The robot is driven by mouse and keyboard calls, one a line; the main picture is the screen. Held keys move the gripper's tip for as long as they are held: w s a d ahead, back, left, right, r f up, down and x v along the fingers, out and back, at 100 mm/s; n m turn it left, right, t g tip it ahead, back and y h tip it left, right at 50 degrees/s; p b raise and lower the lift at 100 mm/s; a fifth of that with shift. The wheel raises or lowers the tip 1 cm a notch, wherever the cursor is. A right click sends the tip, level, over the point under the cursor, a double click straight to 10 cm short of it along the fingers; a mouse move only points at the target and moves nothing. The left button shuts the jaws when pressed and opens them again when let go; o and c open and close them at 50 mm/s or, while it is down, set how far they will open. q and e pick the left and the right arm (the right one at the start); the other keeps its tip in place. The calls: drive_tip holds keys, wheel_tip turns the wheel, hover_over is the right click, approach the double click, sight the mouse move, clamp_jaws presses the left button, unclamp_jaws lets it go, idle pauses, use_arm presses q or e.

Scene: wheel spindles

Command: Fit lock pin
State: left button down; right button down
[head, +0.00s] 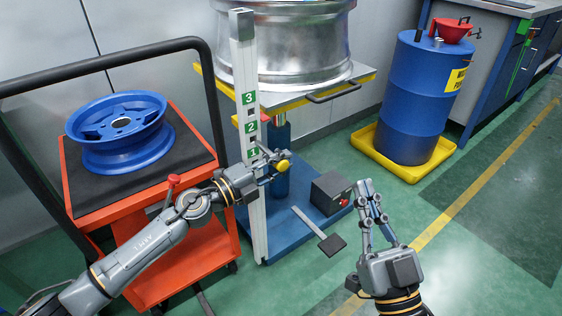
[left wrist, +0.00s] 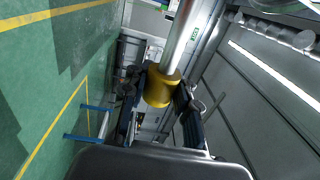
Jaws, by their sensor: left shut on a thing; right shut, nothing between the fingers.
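The lock pin has a yellow knob (head: 283,166) and, in the left wrist view, the knob (left wrist: 159,87) has a bare metal shaft (left wrist: 181,35) running toward the top edge. My left gripper (head: 274,164) is shut on the knob, just right of the upright grey post (head: 246,60). The post carries green number plates 3, 2 and 1 from top down, with dark holes between. Whether the shaft tip touches a hole is hidden. My right gripper (head: 371,185) is shut and empty, up over the floor at the lower right.
A silver wheel (head: 290,45) sits on a lift platform (head: 365,76) behind the post. A blue wheel (head: 118,130) lies on the red cart (head: 190,152) at left. A blue drum (head: 425,105) stands in a yellow tray (head: 440,165). Floor at right is clear.

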idle(0.5)
use_arm(q)
drive_tip(key=shift+p, duration=0.3)
use_arm(e)
drive_tip(key=shift+w+f+g+h, duration=0.2)
drive_tip(key=shift+w+f+g, duration=0.15)
drive_tip(key=shift+f, duration=0.25)
drive_tip(key=shift+w+f+g+h, duration=0.25)
drive_tip(key=shift+f+g, duration=0.1)
drive_tip(key=shift+f, duration=0.2)
drive_tip(key=shift+f+y, duration=0.1)
drive_tip(key=shift+y, duration=0.15)
drive_tip(key=shift+w+d+f+g+h, duration=0.1)
drive_tip(key=shift+w+f+g+h, duration=0.1)
drive_tip(key=shift+f+g, duration=0.25)
drive_tip(key=shift+w+f+g+h, duration=0.1)
drive_tip(key=shift+f+g+h, duration=0.15)
drive_tip(key=shift+f, duration=0.25)
drive_tip(key=shift+s, duration=0.1)
